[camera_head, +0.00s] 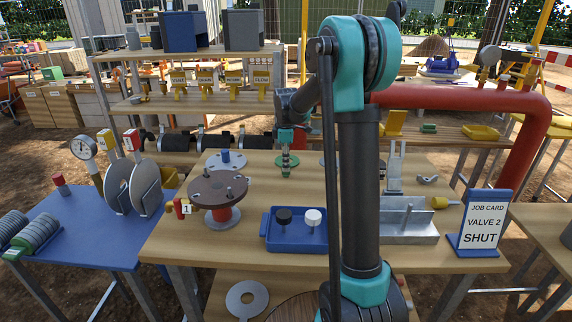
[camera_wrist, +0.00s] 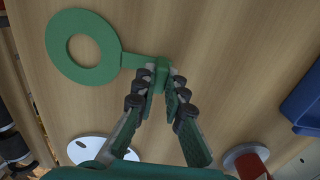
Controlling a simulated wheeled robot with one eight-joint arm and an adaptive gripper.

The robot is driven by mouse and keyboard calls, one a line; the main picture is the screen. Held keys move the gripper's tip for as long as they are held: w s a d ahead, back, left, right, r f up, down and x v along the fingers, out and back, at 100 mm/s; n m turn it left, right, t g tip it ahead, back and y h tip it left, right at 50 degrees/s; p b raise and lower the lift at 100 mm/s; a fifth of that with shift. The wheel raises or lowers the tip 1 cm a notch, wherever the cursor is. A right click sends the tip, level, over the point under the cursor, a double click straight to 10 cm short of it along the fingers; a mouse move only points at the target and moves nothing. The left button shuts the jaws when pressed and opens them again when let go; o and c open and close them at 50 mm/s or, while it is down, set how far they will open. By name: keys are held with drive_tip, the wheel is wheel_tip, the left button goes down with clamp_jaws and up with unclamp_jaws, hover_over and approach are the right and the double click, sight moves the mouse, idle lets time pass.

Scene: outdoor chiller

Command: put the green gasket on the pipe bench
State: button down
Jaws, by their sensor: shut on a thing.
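The green gasket (camera_wrist: 58,45) is a flat ring with a tab, seen at upper left in the wrist view. My gripper (camera_wrist: 160,78) is shut on the tab, with the ring reaching out to the left. In the head view the gasket (camera_head: 287,170) is a small green disc under my gripper (camera_head: 287,152), over the back of the wooden bench (camera_head: 180,240) that holds the red flanged pipe piece. The gasket is very close to the wood; I cannot tell whether it touches. My arm hides part of the bench's middle.
A blue tray (camera_head: 296,245) with two knobs, a grey metal fixture (camera_head: 408,222) and a job card (camera_head: 481,222) stand on the bench. A blue table (camera_head: 85,230) is at left.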

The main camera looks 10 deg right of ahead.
drive_tip(key=c, duration=1.6)
unclamp_jaws()
drive_tip(key=shift+f, duration=0.1)
wheel_tip(320, 180, up, 12)
drive_tip(key=shift+r, duration=0.15)
drive_tip(key=shift+s, duration=0.1)
